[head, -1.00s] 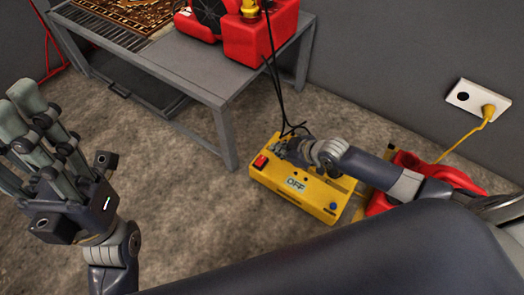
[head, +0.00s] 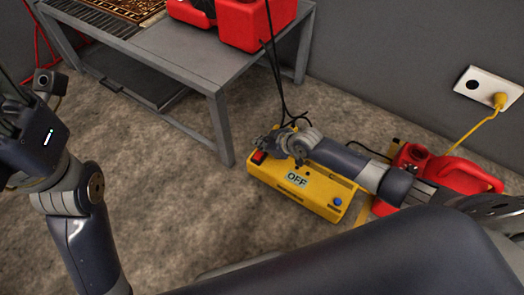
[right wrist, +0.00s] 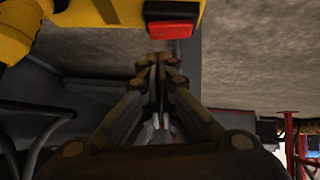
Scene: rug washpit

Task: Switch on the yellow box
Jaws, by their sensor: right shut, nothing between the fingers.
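The yellow box (head: 322,194) lies on the floor, with a label (head: 296,179) reading OFF and a blue round part (head: 337,202) at its right end. Its red switch (head: 258,157) is at the left end. My right gripper (head: 265,145) is over that end, close beside the switch. In the right wrist view, the red switch (right wrist: 171,30) is just beyond the shut, empty fingertips (right wrist: 160,62); I cannot tell whether they touch. My left gripper (head: 15,130) is at the left edge, its fingers mostly out of frame.
A grey metal table (head: 180,68) stands behind the box, with red containers (head: 257,25) on it. Black cables hang down behind the box. A red can (head: 445,172) stands to the right, under my right arm. A wall socket (head: 488,86) holds a yellow plug. The floor at left is clear.

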